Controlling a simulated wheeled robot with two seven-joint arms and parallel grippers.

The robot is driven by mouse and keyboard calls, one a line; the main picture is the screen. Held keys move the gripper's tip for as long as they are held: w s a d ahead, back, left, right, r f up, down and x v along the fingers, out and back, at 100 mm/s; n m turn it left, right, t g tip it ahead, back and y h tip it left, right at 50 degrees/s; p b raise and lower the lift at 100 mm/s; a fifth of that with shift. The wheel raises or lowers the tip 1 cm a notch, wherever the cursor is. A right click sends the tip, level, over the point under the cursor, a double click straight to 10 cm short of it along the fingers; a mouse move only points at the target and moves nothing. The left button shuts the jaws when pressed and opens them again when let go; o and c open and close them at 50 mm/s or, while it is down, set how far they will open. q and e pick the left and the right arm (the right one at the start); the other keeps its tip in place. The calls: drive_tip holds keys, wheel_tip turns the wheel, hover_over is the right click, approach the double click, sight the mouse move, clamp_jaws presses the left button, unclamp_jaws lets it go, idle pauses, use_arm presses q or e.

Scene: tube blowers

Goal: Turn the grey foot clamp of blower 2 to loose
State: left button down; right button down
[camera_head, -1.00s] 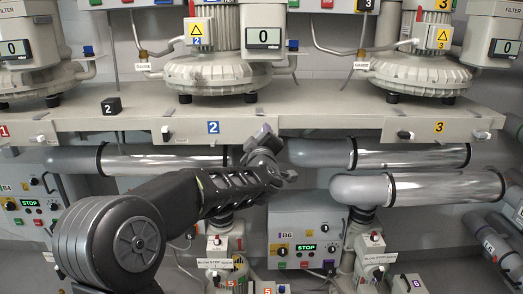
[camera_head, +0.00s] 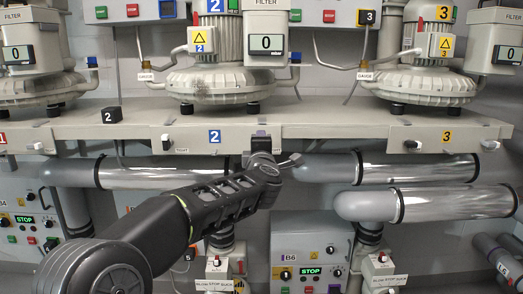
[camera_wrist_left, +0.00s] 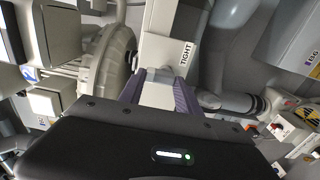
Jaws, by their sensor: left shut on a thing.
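Blower 2 (camera_head: 222,85) stands on the shelf in the middle of the head view, above the blue "2" label (camera_head: 214,137). My left gripper (camera_head: 262,136) is at the shelf's front edge, to the right of that label. In the left wrist view its purple fingers (camera_wrist_left: 157,90) are shut on a light grey piece, the grey foot clamp (camera_wrist_left: 156,95). A "TIGHT" label (camera_wrist_left: 187,53) is just beyond the fingers. In the head view the gripper hides this clamp. Another clamp (camera_head: 166,142) sits at blower 2's left end. My right gripper is out of view.
The shelf's front edge (camera_head: 330,131) runs across the view. Silver pipes (camera_head: 425,168) run below it, close to my left gripper and forearm. A black cube marked 2 (camera_head: 113,116) is on the shelf at left. A control box (camera_head: 305,250) is underneath.

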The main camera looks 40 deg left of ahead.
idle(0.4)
use_arm(q)
drive_tip(key=c, duration=0.8)
unclamp_jaws()
drive_tip(key=shift+c, duration=0.2)
drive_tip(key=shift+s, duration=0.15)
drive_tip(key=v, duration=0.7)
drive_tip(key=shift+s+d+b, duration=0.2)
drive_tip(key=shift+d+b, duration=0.05)
drive_tip(key=shift+b, duration=0.05)
